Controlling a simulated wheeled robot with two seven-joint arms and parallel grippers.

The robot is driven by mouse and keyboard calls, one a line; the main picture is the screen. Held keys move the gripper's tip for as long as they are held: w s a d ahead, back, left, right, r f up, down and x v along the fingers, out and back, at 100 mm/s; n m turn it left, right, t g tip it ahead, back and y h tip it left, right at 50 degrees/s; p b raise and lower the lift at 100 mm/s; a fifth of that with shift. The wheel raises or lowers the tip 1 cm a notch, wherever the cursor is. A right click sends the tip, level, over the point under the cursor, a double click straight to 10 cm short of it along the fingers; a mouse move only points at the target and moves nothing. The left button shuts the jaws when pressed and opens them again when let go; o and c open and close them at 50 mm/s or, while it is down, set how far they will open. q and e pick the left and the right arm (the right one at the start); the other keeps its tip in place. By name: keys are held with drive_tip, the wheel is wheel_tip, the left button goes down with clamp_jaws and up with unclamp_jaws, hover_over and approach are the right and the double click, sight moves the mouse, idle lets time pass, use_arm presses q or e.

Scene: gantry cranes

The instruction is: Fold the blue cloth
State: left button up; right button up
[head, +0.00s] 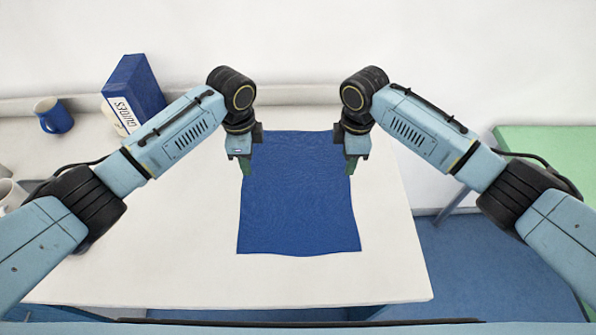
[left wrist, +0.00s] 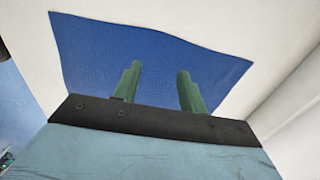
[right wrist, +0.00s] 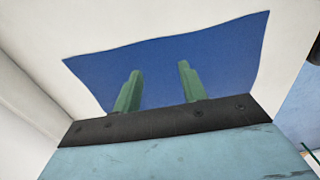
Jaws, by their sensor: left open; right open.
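The blue cloth (head: 298,205) lies spread out flat on the white table, roughly rectangular with slightly wavy edges. It also shows in the left wrist view (left wrist: 150,60) and the right wrist view (right wrist: 210,65). My left gripper (head: 247,170) is at the cloth's far left side, with its green fingers (left wrist: 157,85) apart over the cloth. My right gripper (head: 351,166) is at the far right side, its fingers (right wrist: 158,88) also apart. I cannot tell whether the fingertips touch the cloth. The far corners are partly hidden by the grippers.
A blue book box (head: 133,92) and a blue mug (head: 54,115) stand at the table's back left. A pale mug (head: 12,194) is at the left edge. The white table (head: 390,240) is clear around the cloth. A green table (head: 555,150) stands apart at the right.

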sight(252, 183)
use_arm(q)
wheel_tip(252, 183, down, 8)
drive_tip(key=shift+a+r, duration=0.1)
use_arm(e)
wheel_tip(252, 183, down, 8)
drive_tip(key=shift+w+d+r, duration=0.1)
drive_tip(key=shift+r, duration=0.05)
use_arm(q)
drive_tip(key=shift+w+f, duration=0.1)
drive_tip(key=shift+f, duration=0.1)
use_arm(e)
drive_tip(key=shift+f, duration=0.2)
use_arm(q)
clamp_jaws()
use_arm(e)
clamp_jaws()
use_arm(q)
drive_tip(key=shift+r, duration=0.15)
use_arm(e)
drive_tip(key=shift+r, duration=0.15)
